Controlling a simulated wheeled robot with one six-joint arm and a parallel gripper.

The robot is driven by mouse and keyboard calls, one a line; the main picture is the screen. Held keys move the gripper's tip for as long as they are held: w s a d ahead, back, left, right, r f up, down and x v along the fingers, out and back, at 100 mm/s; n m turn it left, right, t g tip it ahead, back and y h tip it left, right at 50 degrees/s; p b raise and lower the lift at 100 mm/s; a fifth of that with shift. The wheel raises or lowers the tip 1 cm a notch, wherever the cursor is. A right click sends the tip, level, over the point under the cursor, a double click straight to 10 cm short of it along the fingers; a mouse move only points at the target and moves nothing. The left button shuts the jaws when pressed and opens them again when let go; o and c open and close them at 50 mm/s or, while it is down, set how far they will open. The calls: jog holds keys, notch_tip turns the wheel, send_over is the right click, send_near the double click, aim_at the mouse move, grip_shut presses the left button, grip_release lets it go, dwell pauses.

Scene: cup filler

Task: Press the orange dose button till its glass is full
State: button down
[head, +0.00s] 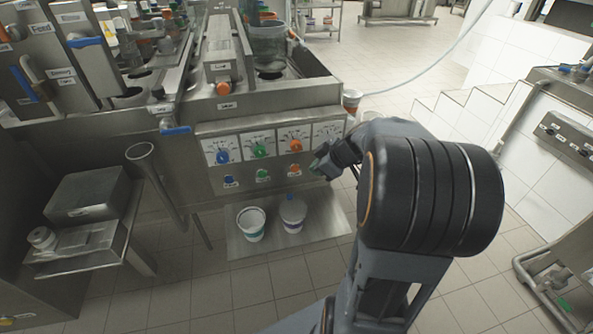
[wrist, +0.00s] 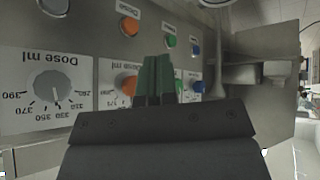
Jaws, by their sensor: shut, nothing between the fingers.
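The orange dose button (head: 294,168) sits on the steel front panel under the orange dial (head: 296,145). In the wrist view the button (wrist: 130,26) shows upside down, up and left of the fingertips. My gripper (head: 317,167) is just right of the button in the head view, with a small gap. Its green fingertips (wrist: 157,62) are closed together and empty, partly covering the orange dial. Two cups stand on the low shelf (head: 235,248): a white-rimmed one (head: 250,226) and a grey-topped one (head: 293,216) roughly below the orange button. I cannot tell how full they are.
Blue (head: 229,181) and green (head: 263,174) buttons lie left of the orange one, with dials above. A grey dial (wrist: 50,87) also shows in the wrist view. A slanted funnel pipe (head: 160,185) and side table (head: 95,225) stand left. The floor in front is clear.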

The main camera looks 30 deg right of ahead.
aim_at(295, 169)
jog(key=n, duration=0.3)
jog(key=d+n, duration=0.1)
jog(key=n, duration=0.1)
jog(key=shift+f+n+h, duration=0.2)
jog(key=shift+n+h, duration=0.1)
jog(key=shift+n, duration=0.1)
jog(key=shift+w+a+f, duration=0.35)
jog(key=shift+w+f, duration=1)
jog(key=shift+w, duration=0.2)
jog(key=shift+w+a+f, duration=0.3)
jog(key=shift+w+f, duration=1)
jog(key=shift+w, duration=0.2)
jog(key=shift+w+a+f, duration=0.35)
jog(key=shift+w+f, duration=1)
jog(key=shift+w, duration=0.2)
